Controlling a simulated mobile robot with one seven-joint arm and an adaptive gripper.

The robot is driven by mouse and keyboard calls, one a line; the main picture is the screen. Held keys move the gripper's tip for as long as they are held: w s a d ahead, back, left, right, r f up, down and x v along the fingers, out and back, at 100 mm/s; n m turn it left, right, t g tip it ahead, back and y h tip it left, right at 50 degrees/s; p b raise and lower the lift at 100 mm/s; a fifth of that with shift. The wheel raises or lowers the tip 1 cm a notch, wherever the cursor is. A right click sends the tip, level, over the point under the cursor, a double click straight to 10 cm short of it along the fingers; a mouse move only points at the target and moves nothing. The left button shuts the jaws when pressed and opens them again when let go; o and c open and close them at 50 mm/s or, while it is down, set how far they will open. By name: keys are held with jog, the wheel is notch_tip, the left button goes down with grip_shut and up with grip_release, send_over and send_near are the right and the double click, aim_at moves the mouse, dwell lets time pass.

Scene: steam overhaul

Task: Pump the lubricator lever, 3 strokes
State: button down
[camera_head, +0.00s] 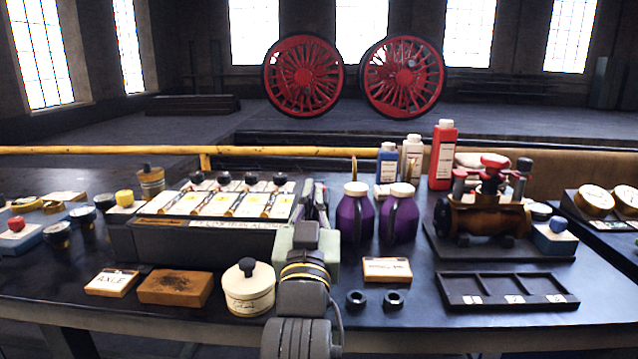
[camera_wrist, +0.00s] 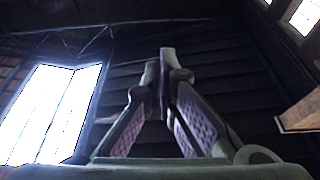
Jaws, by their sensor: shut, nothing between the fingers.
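A long dark box (camera_head: 185,244), which looks like the lubricator, stands left of the middle of the bench. It has pale sloped top panels, a row of black knobs (camera_head: 251,179) and a front label too small to read surely. I cannot make out its lever for certain; my arm and gripper cover the area at its right end. My gripper (camera_head: 317,187) is at that end, beside the purple jugs, with its fingers pointing away from me. In the wrist view my gripper (camera_wrist: 164,58) is shut and empty, its fingertips together. Contact with the box cannot be told.
Two purple jugs (camera_head: 356,213) (camera_head: 399,215) stand close right of my gripper. A round cream tin (camera_head: 249,289), a brown block (camera_head: 175,288) and two black nuts (camera_head: 393,300) lie in front. A brown valve assembly (camera_head: 484,218) and a compartment tray (camera_head: 507,291) are at right.

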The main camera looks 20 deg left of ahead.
jog(key=shift+w+r, duration=0.1)
jog(key=p+x, duration=0.8)
jog(key=x, duration=0.2)
jog(key=shift+f, duration=2.15)
